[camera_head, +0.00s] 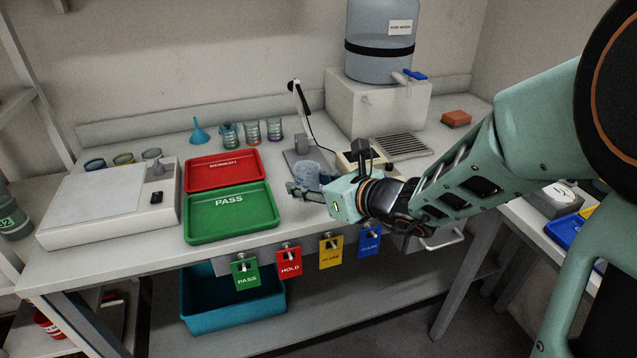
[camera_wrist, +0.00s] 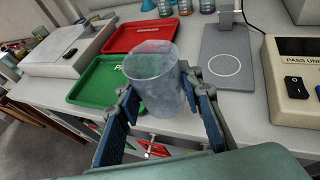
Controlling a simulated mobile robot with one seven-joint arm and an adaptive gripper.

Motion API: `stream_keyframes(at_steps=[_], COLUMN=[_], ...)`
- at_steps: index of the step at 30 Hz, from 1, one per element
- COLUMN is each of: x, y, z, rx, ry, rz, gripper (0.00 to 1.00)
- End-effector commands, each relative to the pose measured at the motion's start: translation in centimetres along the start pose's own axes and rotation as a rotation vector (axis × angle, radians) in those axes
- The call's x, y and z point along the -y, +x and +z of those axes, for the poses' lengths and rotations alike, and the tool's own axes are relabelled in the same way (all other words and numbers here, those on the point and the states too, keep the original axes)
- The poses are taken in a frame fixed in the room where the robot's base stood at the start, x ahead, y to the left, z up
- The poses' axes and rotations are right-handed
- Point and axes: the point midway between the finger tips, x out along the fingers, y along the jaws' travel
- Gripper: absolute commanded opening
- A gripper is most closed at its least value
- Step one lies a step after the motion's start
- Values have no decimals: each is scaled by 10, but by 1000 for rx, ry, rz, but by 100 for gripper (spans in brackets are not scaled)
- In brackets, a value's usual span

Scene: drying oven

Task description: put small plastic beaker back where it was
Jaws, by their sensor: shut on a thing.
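The small plastic beaker (camera_wrist: 157,88) is clear and bluish. In the wrist view it stands roughly upright between the two fingers of my gripper (camera_wrist: 160,112), which is shut on it. In the head view the beaker (camera_head: 307,174) shows at the tip of my gripper (camera_head: 308,188), over the front part of the bench, right of the green PASS tray (camera_head: 230,212). I cannot tell whether its base touches the bench. The fingers hide part of its sides.
A red tray (camera_head: 222,170) lies behind the green one. A stand with a marked circle on its grey base (camera_wrist: 226,62) and a meter box (camera_wrist: 294,72) are nearby. Several beakers (camera_head: 252,132) and a blue funnel (camera_head: 198,132) stand at the back. Coloured tags hang along the front edge.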

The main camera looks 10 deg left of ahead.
Motion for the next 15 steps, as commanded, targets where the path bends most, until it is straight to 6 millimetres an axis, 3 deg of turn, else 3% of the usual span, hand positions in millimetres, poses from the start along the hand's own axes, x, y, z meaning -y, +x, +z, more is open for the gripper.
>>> stream_keyframes(at_steps=[1, 6, 15], x=[0, 3, 4], y=[14, 39, 59], z=[-16, -26, -37], rx=[-4, -2, -3], ry=[2, 2, 2], rz=[0, -1, -1], gripper=[3, 3, 3])
